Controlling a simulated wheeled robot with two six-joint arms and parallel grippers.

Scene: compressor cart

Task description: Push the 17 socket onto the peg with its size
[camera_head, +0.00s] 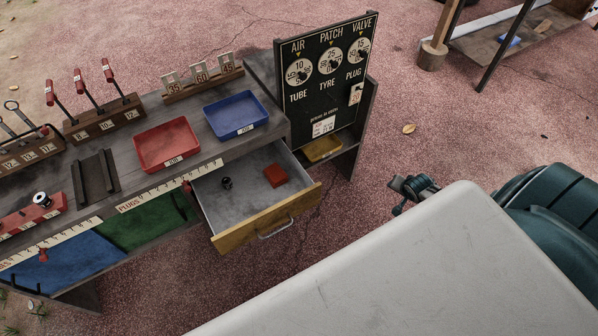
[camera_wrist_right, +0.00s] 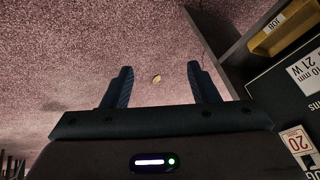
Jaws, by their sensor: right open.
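A red socket rail (camera_head: 30,216) lies at the left edge of the bench, partly cut off. One shiny silver socket with a dark opening (camera_head: 41,199) is on it; I cannot read its size. A small black cylindrical piece (camera_head: 227,182) stands in the open drawer; whether it is a socket I cannot tell. My right gripper (camera_head: 408,190) is above the ground, right of the drawer and the sign board. In the right wrist view it (camera_wrist_right: 158,88) is open and empty, with only ground between its fingers. My left gripper is not in view.
The open drawer (camera_head: 262,222) juts forward and holds a red block (camera_head: 276,175). Red (camera_head: 168,160) and blue (camera_head: 246,131) trays and T-handle racks stand on the bench. A black sign board (camera_head: 322,80) rises at its right end. Open ground lies right of it.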

